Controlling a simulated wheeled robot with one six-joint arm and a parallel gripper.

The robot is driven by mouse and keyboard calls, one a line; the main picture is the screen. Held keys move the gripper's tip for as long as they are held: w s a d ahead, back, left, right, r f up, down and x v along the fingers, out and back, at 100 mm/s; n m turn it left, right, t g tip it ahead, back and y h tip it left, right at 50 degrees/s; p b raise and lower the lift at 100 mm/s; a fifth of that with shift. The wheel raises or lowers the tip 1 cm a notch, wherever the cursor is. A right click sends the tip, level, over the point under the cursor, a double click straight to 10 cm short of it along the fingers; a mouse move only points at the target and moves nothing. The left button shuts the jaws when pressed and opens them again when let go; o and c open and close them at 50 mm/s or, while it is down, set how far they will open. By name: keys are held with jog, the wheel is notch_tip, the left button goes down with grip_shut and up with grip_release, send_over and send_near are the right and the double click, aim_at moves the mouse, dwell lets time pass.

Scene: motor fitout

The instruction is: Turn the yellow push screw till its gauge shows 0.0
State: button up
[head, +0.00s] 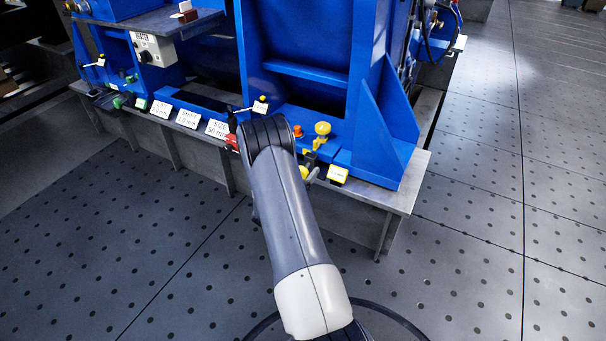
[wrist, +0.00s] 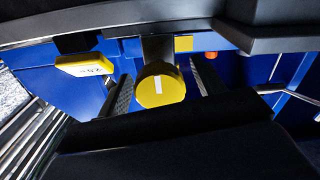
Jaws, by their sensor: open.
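The yellow push screw (wrist: 158,86) shows in the wrist view as a round knob with a white mark on its face. It sits between the two spread fingers of my gripper (wrist: 163,90), with a visible gap on each side. In the head view the yellow screw (head: 304,172) is partly hidden by my arm. Its yellow gauge (wrist: 86,66) is left of the knob in the wrist view, upside down, and its figures are too small to read surely. The gauge (head: 338,174) also shows at the bench edge in the head view.
A yellow-topped knob (head: 322,128) and an orange button (head: 298,131) stand on the blue frame (head: 386,150) behind. White label cards (head: 188,118) line the bench edge to the left. A thin rod (wrist: 285,92) is right of my fingers. The floor in front is clear.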

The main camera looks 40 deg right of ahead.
jog(key=shift+w+d, duration=0.1)
jog(key=shift+d, duration=0.1)
jog(key=shift+c, duration=0.3)
jog(key=c, duration=0.9)
jog(key=shift+c, duration=0.2)
